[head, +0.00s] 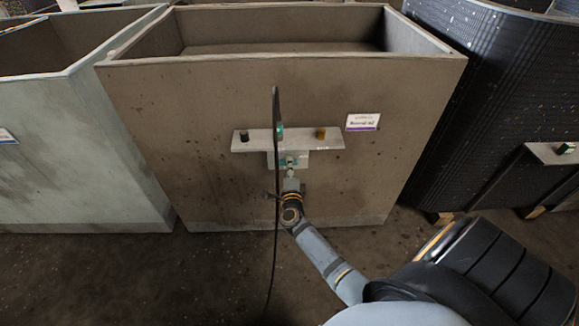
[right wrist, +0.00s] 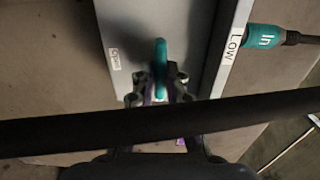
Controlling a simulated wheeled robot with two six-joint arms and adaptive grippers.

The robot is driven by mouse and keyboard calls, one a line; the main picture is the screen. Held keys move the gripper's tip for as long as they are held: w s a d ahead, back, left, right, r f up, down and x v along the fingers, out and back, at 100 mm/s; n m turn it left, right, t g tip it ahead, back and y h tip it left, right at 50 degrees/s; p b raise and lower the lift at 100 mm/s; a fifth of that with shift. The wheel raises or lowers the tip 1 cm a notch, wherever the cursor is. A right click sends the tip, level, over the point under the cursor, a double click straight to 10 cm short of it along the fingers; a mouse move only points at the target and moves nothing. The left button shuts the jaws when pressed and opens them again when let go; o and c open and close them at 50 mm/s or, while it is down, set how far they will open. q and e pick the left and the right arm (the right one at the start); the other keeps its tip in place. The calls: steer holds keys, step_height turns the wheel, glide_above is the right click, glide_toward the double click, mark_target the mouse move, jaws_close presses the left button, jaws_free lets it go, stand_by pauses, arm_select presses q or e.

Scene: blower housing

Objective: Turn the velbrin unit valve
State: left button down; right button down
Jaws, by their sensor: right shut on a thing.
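The unit is a large brown open-topped housing (head: 200,120) in the middle of the head view, with a white label (head: 363,122) whose text I cannot read for sure. A grey bracket (head: 318,139) sticks out of its front. The valve has a teal handle (right wrist: 160,55), seen in the right wrist view under the bracket's grey plate (right wrist: 188,30). My right gripper (head: 290,168) is at the bracket's lower middle, and its fingers (right wrist: 160,88) are shut on the teal handle. They hide part of the handle. My left gripper is not in view.
A black hose (head: 276,200) hangs in front of the bracket and crosses the right wrist view as a dark band (right wrist: 60,134). A teal "In" connector (right wrist: 262,37) sits beside a "LOW" label (right wrist: 235,41). A pale bin (head: 85,150) and black ribbed housing (head: 490,90) flank the unit.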

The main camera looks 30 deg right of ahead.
steer(key=shift+f, duration=0.1)
steer(key=c, duration=1.4)
jaws_free()
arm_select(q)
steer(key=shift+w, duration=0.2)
arm_select(e)
steer(key=v, duration=1.2)
steer(key=shift+s, duration=0.1)
